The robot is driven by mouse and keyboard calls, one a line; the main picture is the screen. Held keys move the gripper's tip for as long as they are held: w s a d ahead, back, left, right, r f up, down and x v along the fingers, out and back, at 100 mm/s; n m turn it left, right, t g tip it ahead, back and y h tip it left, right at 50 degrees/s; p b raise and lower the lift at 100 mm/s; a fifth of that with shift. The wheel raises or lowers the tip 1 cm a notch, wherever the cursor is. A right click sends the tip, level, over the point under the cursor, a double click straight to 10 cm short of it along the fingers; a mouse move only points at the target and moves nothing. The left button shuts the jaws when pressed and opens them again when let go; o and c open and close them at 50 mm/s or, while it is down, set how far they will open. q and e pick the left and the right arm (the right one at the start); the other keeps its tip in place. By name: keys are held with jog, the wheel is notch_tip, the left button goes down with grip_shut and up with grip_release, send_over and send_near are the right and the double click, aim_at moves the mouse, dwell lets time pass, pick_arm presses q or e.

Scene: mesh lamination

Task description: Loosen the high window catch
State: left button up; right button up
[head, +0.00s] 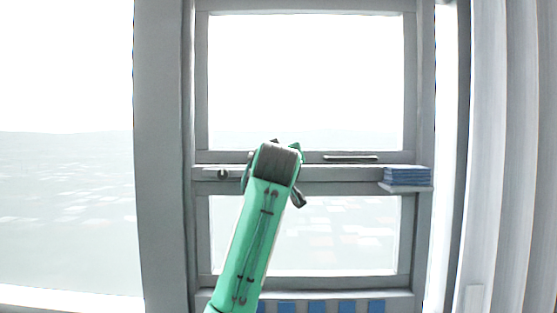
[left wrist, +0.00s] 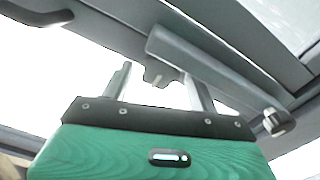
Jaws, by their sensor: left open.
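My left gripper (head: 275,150) is at the middle rail of the window in the head view, where my green arm hides its fingers and the rail behind it. In the left wrist view the gripper (left wrist: 158,85) is open, its two fingers apart with no object clearly held. A grey bar (left wrist: 215,65), which looks like the window catch, lies along the frame just beyond the right finger. A small grey tab (left wrist: 157,76) shows between the fingers. I cannot tell whether the fingers touch either part. My right gripper is not in view.
A round knob (head: 222,174) is on the rail left of my arm; a knob also shows in the left wrist view (left wrist: 277,122). A dark handle (head: 350,157) is on the upper sash. A blue stack (head: 406,176) sits at the rail's right end. Pale curtains (head: 500,150) hang at right.

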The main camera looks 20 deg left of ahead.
pick_arm(q)
jog(key=b+v, duration=0.5)
jog(key=v, duration=0.8)
jog(key=shift+b, duration=0.35)
jog(key=shift+w, duration=0.1)
